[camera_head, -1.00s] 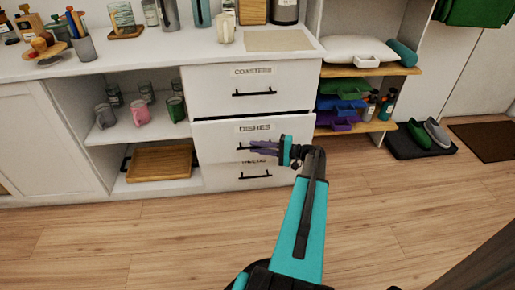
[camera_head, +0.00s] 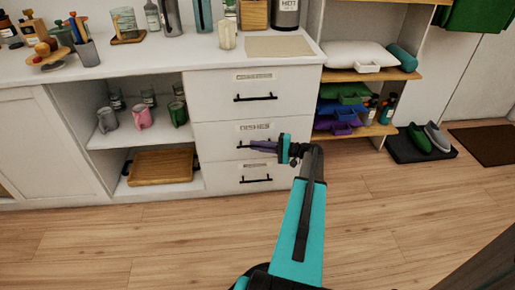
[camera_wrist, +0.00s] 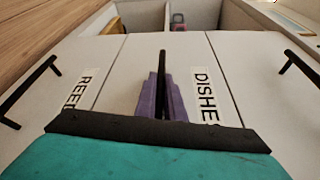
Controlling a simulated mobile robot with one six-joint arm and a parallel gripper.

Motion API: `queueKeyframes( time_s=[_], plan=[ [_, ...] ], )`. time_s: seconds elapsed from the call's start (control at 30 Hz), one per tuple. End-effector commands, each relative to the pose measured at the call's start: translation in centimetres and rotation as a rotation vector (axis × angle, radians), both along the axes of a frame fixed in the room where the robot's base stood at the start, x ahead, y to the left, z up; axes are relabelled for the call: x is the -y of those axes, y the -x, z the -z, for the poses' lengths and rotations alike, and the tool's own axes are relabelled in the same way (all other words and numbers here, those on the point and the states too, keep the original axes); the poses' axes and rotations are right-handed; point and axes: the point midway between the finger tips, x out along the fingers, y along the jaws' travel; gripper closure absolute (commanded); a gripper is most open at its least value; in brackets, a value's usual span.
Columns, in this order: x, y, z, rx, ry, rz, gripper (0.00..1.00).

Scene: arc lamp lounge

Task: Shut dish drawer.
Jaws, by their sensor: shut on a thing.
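The dish drawer (camera_head: 216,141) is the middle of three white drawers and carries a "DISHES" label (camera_head: 256,128). Its front looks flush with the drawers above and below, with only thin seams between them. In the wrist view the dish drawer front (camera_wrist: 222,65) also sits level with its neighbours. My gripper (camera_head: 259,146) is at the dish drawer's black bar handle (camera_head: 242,146). In the wrist view its purple fingers (camera_wrist: 163,97) are shut on the handle (camera_wrist: 162,62), one on each side. The handle's right part is hidden in the head view.
The coaster drawer (camera_head: 212,95) is above and another labelled drawer (camera_head: 216,177) is below, both shut. Open shelves with mugs (camera_head: 143,117) and a wooden tray (camera_head: 161,167) are at left. A shelf unit (camera_head: 352,131) stands at right. The wooden floor (camera_head: 130,240) in front is clear.

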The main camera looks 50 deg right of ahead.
Motion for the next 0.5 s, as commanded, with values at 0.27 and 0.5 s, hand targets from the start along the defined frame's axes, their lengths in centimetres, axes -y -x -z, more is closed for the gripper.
queueKeyframes(
  time_s=[0.27, 0.5],
  plan=[
    [0.54, -0.44, -0.16, 0.003, 0.005, 0.013, 1.00],
    [0.44, -0.38, -0.14, 0.003, 0.004, 0.009, 0.72]
  ],
)
